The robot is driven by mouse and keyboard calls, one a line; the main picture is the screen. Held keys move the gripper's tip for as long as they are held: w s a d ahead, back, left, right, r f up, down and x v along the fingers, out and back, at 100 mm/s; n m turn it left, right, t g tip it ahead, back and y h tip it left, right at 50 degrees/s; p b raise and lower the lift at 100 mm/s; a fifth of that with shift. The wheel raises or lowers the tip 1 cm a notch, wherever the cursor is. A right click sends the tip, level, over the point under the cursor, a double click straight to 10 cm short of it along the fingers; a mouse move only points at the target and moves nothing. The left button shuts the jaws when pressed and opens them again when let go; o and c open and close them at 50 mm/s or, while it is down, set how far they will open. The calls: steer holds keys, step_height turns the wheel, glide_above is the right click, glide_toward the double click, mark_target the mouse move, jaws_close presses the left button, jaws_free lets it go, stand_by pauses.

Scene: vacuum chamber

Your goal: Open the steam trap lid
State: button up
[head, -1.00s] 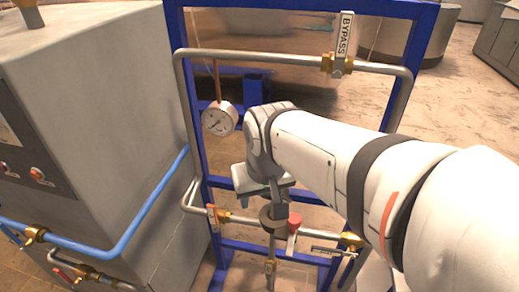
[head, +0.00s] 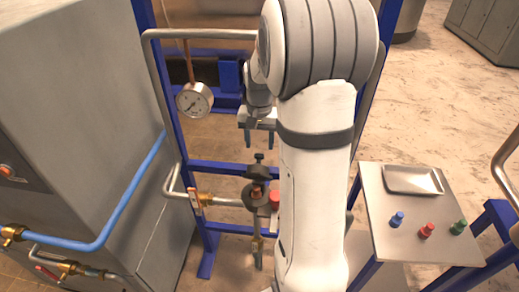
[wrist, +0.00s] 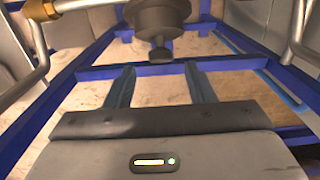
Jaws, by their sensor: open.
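The steam trap (head: 254,196) is a dark round body on the lower pipe of the blue frame. A dark knob on a short stem (head: 259,158) stands up from its top. My gripper (head: 260,143) is open and empty, with its fingers pointing down just above the knob. In the wrist view the trap (wrist: 157,16) is at the top centre. Its knob (wrist: 161,52) shows beyond and between the spread fingertips of my gripper (wrist: 160,68), apart from them. I cannot tell whether the lid is loose. My arm covers the area right of the trap.
A pressure gauge (head: 194,100) hangs left of my gripper. A brass valve (head: 203,199) is on the pipe left of the trap, and a red part (head: 275,197) is close on its right. A side table (head: 408,250) holds a metal tray (head: 413,180) and small coloured parts.

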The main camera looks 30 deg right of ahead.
mark_target(258, 165)
steer(key=shift+f+p, duration=0.3)
steer(key=shift+f, duration=2.05)
